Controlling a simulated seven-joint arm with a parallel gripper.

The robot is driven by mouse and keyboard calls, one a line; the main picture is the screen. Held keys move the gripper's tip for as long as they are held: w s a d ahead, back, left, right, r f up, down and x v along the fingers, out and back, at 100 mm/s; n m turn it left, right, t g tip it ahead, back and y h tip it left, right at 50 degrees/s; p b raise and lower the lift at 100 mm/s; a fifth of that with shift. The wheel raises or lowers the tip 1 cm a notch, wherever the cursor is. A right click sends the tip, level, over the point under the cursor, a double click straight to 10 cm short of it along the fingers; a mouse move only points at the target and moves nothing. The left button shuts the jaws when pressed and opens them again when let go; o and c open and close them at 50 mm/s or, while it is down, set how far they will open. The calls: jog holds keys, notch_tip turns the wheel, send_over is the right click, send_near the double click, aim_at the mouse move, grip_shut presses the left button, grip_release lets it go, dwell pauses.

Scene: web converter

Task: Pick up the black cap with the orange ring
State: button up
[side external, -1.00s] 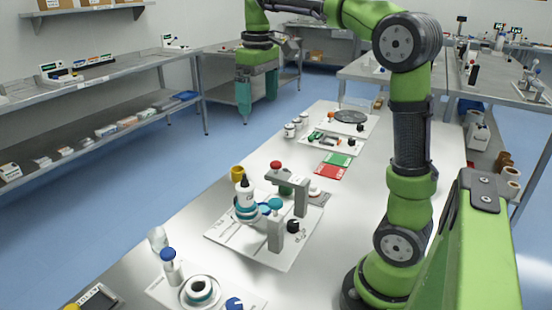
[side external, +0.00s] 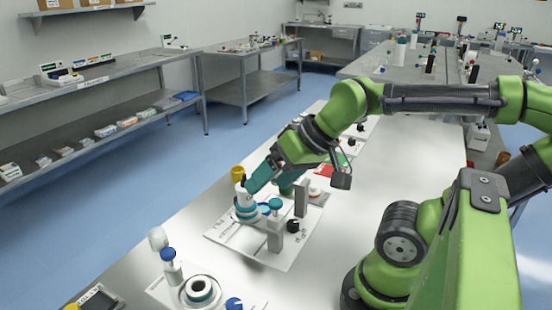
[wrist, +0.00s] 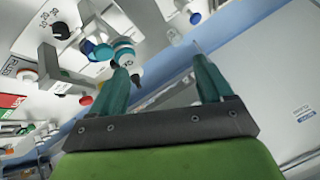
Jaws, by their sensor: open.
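A white bottle (side external: 240,197) with a teal collar stands on the white fixture plate (side external: 228,240). It also shows in the wrist view (wrist: 124,55), with a small black tip (wrist: 135,78) just beside my left finger. I cannot make out an orange ring on this tip. In the side view my gripper (side external: 252,186) slants down and left, its teal fingers at the bottle's top and partly covering it. In the wrist view the fingers (wrist: 166,66) are wide apart with nothing between them. I cannot tell whether a finger touches the bottle.
A grey bracket (side external: 302,198), a post with a blue top (side external: 275,222) and a black knob (side external: 293,226) stand close to the right. A yellow cup (side external: 237,172) is just behind the bottle. Another blue-capped bottle (side external: 171,265) stands nearer.

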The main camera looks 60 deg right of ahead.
jog(key=w+d+f+m+g+h, duration=0.2)
jog(key=w+d+m+g, duration=0.15)
jog(key=w+d, duration=0.95)
jog(key=w+d+f+n+g, duration=0.1)
jog(key=w+d+f+g, duration=0.15)
jog(key=d, duration=0.95)
jog(key=w+d+f+n+g, duration=0.1)
jog(key=w+d+f+n, duration=0.15)
jog(key=d, duration=1.05)
jog(key=shift+m, duration=0.3)
jog(key=f, duration=0.8)
jog(key=s+f, duration=0.1)
jog(key=f, duration=0.2)
jog(key=shift+f, duration=0.4)
jog(key=shift+s+f, duration=0.15)
jog(key=shift+f, duration=2.55)
